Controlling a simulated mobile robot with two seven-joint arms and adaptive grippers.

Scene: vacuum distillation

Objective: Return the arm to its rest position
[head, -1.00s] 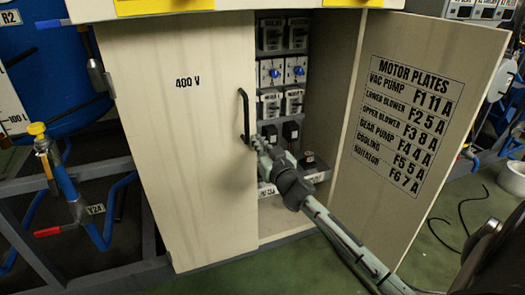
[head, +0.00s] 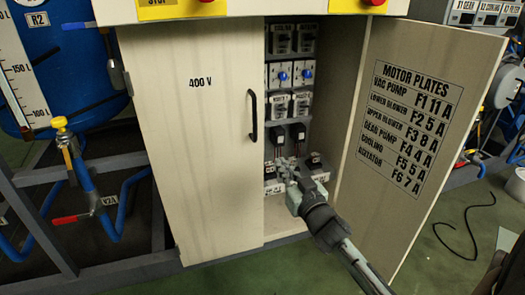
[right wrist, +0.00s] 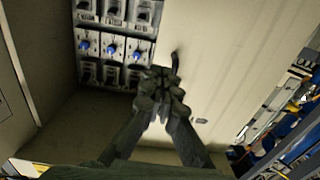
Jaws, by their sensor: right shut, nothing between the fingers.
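My right gripper (head: 287,172) is shut and empty in front of the open right half of the cabinet, at the height of its lowest devices. In the right wrist view its closed fingers (right wrist: 163,80) lie over the cabinet opening and the edge of the closed door, in front of the lower switch rows. I cannot tell whether it touches anything. My right arm reaches in from the lower right. My left gripper is not in view.
The cabinet's left door (head: 195,150) marked 400 V is closed, with a black handle (head: 253,114). Its right door (head: 415,120), with the motor plates list, stands open beside my arm. Blue pipework (head: 90,190) is at the left. A black cable (head: 465,230) lies on the green floor.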

